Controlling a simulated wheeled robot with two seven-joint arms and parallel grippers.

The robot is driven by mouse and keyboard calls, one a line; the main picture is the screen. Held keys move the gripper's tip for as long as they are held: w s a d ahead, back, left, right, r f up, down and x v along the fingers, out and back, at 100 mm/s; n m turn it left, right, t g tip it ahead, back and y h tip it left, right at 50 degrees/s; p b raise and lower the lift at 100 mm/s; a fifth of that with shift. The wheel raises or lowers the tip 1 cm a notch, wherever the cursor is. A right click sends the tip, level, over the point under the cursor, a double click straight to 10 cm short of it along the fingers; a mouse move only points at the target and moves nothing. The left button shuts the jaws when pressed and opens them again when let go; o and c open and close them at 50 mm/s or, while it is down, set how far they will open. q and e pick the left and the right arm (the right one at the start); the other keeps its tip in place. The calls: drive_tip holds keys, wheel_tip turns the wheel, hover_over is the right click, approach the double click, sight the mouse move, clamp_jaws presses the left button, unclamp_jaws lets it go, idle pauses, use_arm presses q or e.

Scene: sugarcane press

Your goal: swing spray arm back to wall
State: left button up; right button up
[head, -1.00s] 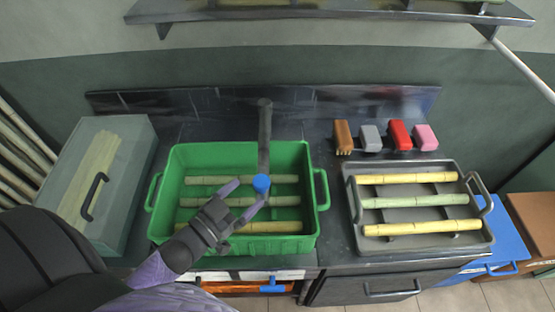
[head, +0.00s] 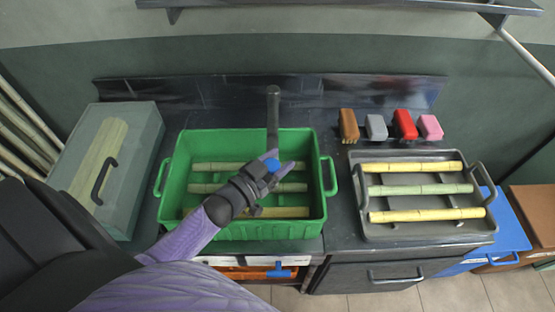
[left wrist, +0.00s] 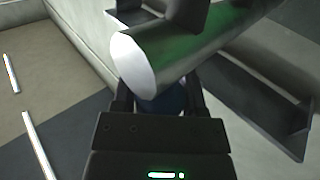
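The spray arm (head: 273,115) is a dark bar. It reaches from the back wall out over the green basin (head: 325,205), about square to the wall. A blue knob (head: 272,165) sits at its front end. My left gripper (head: 277,165) has one finger on each side of this knob and looks shut on it. In the left wrist view, the arm's pale round end (left wrist: 133,66) is just above the fingers, and the dark blue knob (left wrist: 163,102) fills the gap between them. My right gripper is not in view.
Bamboo-like cane pieces (head: 235,188) lie in the basin under the arm. A grey tray (head: 375,232) with cane pieces stands right. Several brushes (head: 404,124) stand behind it. A grey lidded box (head: 145,150) is at left. A shelf (head: 340,6) hangs above.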

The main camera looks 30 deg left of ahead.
use_arm(q)
clamp_jaws()
